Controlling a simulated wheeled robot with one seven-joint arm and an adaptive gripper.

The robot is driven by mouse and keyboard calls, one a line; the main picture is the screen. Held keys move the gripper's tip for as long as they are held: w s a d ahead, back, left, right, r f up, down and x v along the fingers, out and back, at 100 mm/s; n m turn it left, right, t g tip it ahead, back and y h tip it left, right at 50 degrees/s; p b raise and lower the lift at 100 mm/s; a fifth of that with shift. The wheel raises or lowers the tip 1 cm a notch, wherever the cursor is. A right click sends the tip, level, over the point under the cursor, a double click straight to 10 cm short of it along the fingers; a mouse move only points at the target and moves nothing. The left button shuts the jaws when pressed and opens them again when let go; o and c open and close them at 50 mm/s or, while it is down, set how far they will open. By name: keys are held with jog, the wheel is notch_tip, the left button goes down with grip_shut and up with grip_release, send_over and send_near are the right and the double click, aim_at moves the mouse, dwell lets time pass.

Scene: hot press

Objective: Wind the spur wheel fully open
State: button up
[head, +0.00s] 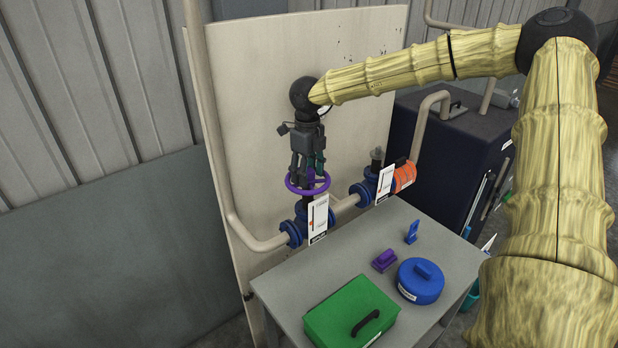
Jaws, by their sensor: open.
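A purple handwheel (294,187) sits on top of a blue valve (293,232) in the pipe at the left. A white tag (319,218) hangs in front of this valve; its print is too small to read. My gripper (308,174) points down over the handwheel, with its fingers at the wheel's rim and hub. The jaws are open. I cannot tell whether the fingers touch the wheel. My gripper hides part of the wheel's far side. The wheel's opening position cannot be told from this view.
A second blue valve (364,194) with a white tag and an orange part (405,175) stands to the right. The grey table (362,252) holds a green box (350,312), a round blue container (420,282) and small purple and blue items. A pale panel (245,100) stands behind.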

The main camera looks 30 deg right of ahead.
jog(key=m, duration=0.3)
jog(key=shift+m, duration=4.1)
jog(key=m, duration=0.6)
jog(key=shift+m, duration=0.4)
jog(key=m+b, duration=0.1)
jog(key=m, duration=0.2)
jog(key=shift+m, duration=0.4)
jog(key=m, duration=0.3)
jog(key=shift+f+m+b, duration=0.1)
jog(key=shift+m+b, duration=0.7)
jog(key=shift+m, duration=1.4)
